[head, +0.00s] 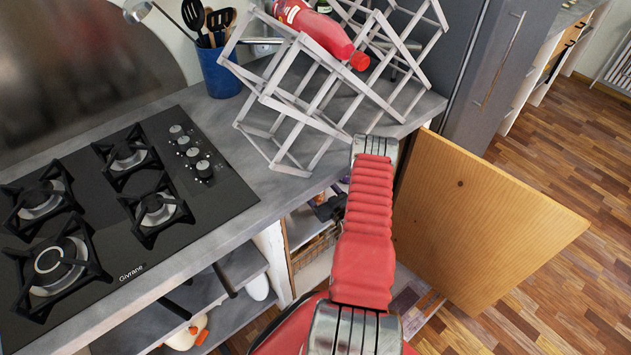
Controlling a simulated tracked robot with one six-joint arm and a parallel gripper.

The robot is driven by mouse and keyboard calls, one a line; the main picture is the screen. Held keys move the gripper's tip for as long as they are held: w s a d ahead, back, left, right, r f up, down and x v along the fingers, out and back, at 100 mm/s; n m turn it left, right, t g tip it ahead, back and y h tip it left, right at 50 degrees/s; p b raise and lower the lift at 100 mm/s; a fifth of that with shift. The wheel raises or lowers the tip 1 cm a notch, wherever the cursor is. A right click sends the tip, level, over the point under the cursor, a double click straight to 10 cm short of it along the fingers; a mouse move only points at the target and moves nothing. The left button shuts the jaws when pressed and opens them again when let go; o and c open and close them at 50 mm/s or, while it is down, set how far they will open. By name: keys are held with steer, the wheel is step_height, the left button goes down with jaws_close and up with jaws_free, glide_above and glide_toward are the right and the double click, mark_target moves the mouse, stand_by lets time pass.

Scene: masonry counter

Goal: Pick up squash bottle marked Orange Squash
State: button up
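A red bottle (322,30) with a red cap lies tilted in the pale lattice rack (290,105) on the counter, cap end toward the lower right. Part of its label shows at the top edge, but I cannot read it. No bottle legibly marked Orange Squash shows. My red arm reaches forward to the counter's front edge, below the rack. My gripper (330,207) seems to be the small dark part left of the arm, at the open cupboard's mouth. It is well below the red bottle and apart from it. Its fingers are too small and partly hidden to read.
A wooden cupboard door (480,205) stands open right of my arm. The cupboard holds a wicker basket (313,250), mostly hidden. A gas hob (125,195) lies left; a blue utensil pot (220,72) stands behind. Open shelves (225,320) sit below the counter. Floor is clear at right.

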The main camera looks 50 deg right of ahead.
steer(key=shift+r, duration=0.1)
steer(key=c, duration=1.7)
steer(key=shift+r, duration=0.1)
steer(key=r+v, duration=0.1)
steer(key=v, duration=0.5)
steer(key=r+v, duration=0.1)
steer(key=v, duration=0.5)
steer(key=r+v, duration=0.1)
steer(key=v, duration=0.5)
steer(key=shift+a+r, duration=0.1)
steer(key=shift+r, duration=0.05)
